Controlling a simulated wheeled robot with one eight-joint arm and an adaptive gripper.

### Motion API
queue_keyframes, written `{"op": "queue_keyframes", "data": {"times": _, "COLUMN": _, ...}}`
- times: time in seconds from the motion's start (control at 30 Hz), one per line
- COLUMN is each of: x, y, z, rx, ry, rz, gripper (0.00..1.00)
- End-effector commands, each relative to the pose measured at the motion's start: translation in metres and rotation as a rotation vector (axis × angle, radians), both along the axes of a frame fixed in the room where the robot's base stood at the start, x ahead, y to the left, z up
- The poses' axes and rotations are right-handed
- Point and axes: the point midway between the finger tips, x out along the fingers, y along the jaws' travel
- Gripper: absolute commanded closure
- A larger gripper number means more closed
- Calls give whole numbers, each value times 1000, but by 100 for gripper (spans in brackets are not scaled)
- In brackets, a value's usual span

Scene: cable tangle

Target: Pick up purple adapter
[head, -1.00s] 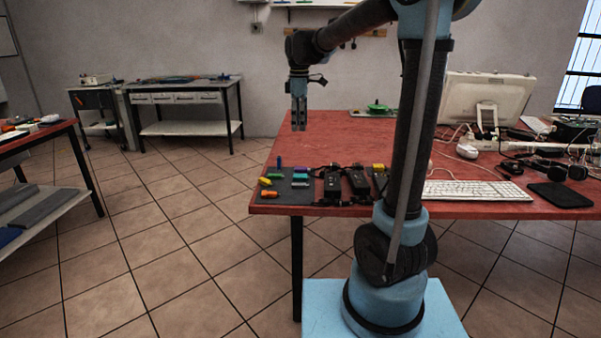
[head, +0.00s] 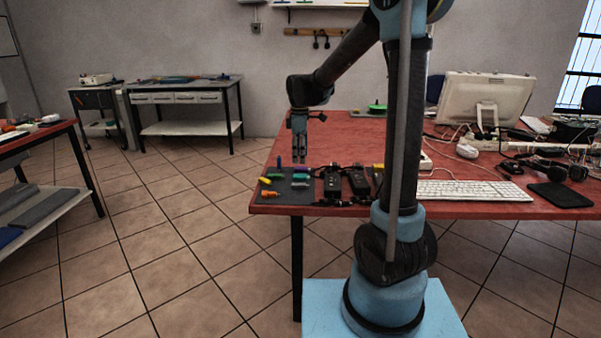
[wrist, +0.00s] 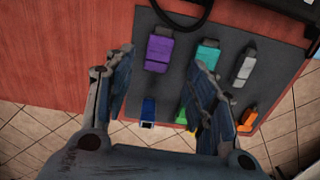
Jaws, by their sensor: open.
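The purple adapter (wrist: 158,52) lies on a dark grey mat (wrist: 185,17) in the wrist view, toward the upper middle. In the head view the purple adapter (head: 301,169) shows small near the table's left end. My gripper (wrist: 165,55) is open and empty. In the wrist view its two fingers flank the purple adapter's column, with the adapter between and a little beyond the tips. In the head view my gripper (head: 299,160) points down just above the mat. The height gap is hard to tell.
Beside it on the mat lie a teal adapter (wrist: 207,55), a white one (wrist: 244,66), an orange one (wrist: 248,118) and a blue one (wrist: 148,110). Black power bricks (head: 332,183) with cables lie to the right. The red table's edge (head: 262,205) is close.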

Motion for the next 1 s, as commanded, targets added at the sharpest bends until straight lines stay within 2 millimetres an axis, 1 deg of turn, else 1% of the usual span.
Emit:
{"op": "queue_keyframes", "data": {"times": 0.2, "x": 5, "y": -3, "z": -28, "rx": 0, "ry": 0, "rz": -1, "gripper": 49}}
{"op": "queue_keyframes", "data": {"times": 0.33, "x": 4, "y": -3, "z": -42, "rx": 0, "ry": 0, "rz": -1, "gripper": 49}}
{"op": "queue_keyframes", "data": {"times": 0.47, "x": 4, "y": -3, "z": -47, "rx": 0, "ry": 0, "rz": -1, "gripper": 49}}
{"op": "queue_keyframes", "data": {"times": 0.67, "x": 4, "y": -3, "z": -48, "rx": 0, "ry": 0, "rz": 0, "gripper": 49}}
{"op": "queue_keyframes", "data": {"times": 0.7, "x": 4, "y": -3, "z": -48, "rx": 0, "ry": 0, "rz": 0, "gripper": 54}}
{"op": "queue_keyframes", "data": {"times": 0.87, "x": 4, "y": -3, "z": -48, "rx": 0, "ry": 0, "rz": 0, "gripper": 90}}
{"op": "queue_keyframes", "data": {"times": 0.9, "x": 4, "y": -3, "z": -48, "rx": 0, "ry": 0, "rz": 0, "gripper": 95}}
{"op": "queue_keyframes", "data": {"times": 0.97, "x": 4, "y": -3, "z": -48, "rx": 0, "ry": 0, "rz": 0, "gripper": 95}}
{"op": "queue_keyframes", "data": {"times": 1.0, "x": 4, "y": -3, "z": -48, "rx": 0, "ry": 0, "rz": 0, "gripper": 98}}
